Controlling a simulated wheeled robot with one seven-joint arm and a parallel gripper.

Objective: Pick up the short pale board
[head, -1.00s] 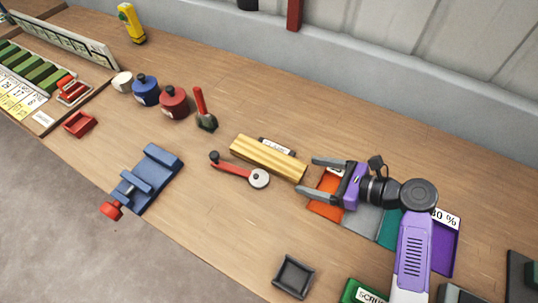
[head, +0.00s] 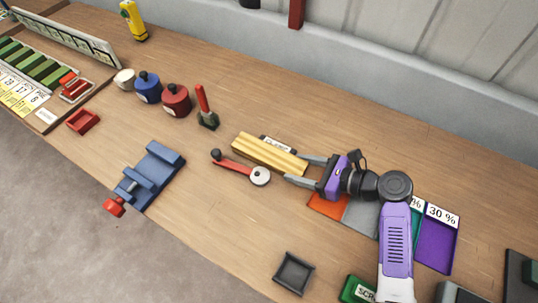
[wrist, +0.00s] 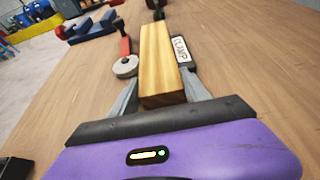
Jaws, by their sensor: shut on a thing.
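The short pale board (head: 268,153) lies on the wooden bench, yellow with lines along its length. My gripper (head: 295,170) is at its right end, with one finger on each side. In the wrist view the board (wrist: 160,60) runs away from me between the two grey fingers (wrist: 162,100), which are closed on its near end. I see no clear gap between the board and the bench.
A red lever with a pale disc (head: 259,176) lies close on the near side. A label plate (wrist: 181,48) lies along the other side. A blue vise (head: 150,175), a red pot (head: 176,99) and a red-handled tool (head: 206,108) stand left. Coloured trays (head: 437,240) lie right.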

